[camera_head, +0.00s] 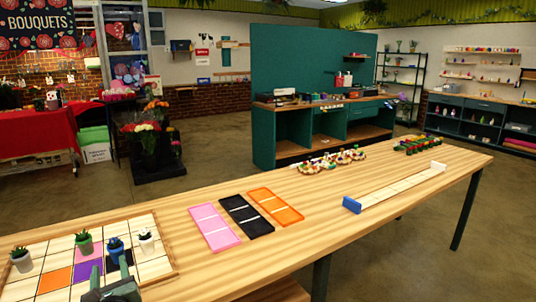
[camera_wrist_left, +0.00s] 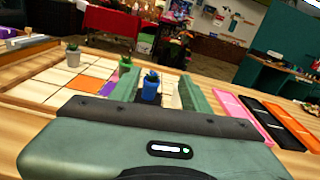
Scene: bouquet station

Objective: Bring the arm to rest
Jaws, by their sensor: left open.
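My left gripper (camera_head: 110,282) is at the bottom left of the head view, low over the near edge of a tiled board (camera_head: 30,242). Its jaws are open, and in the left wrist view the fingers (camera_wrist_left: 158,94) stand apart on either side of a blue potted plant (camera_wrist_left: 150,92). In the head view this blue pot (camera_head: 115,254) sits just beyond the fingertips; I cannot tell whether they touch. A green pot (camera_head: 85,249), a white pot (camera_head: 147,245) and a light grey pot (camera_head: 22,264) also stand upright on the board. My right gripper is not in view.
Pink (camera_head: 214,228), black (camera_head: 246,216) and orange (camera_head: 275,206) trays lie right of the board. A long rack with a blue end (camera_head: 352,205) and small colourful items (camera_head: 335,160) are farther along. Bare wood (camera_head: 330,243) lies along the table's front.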

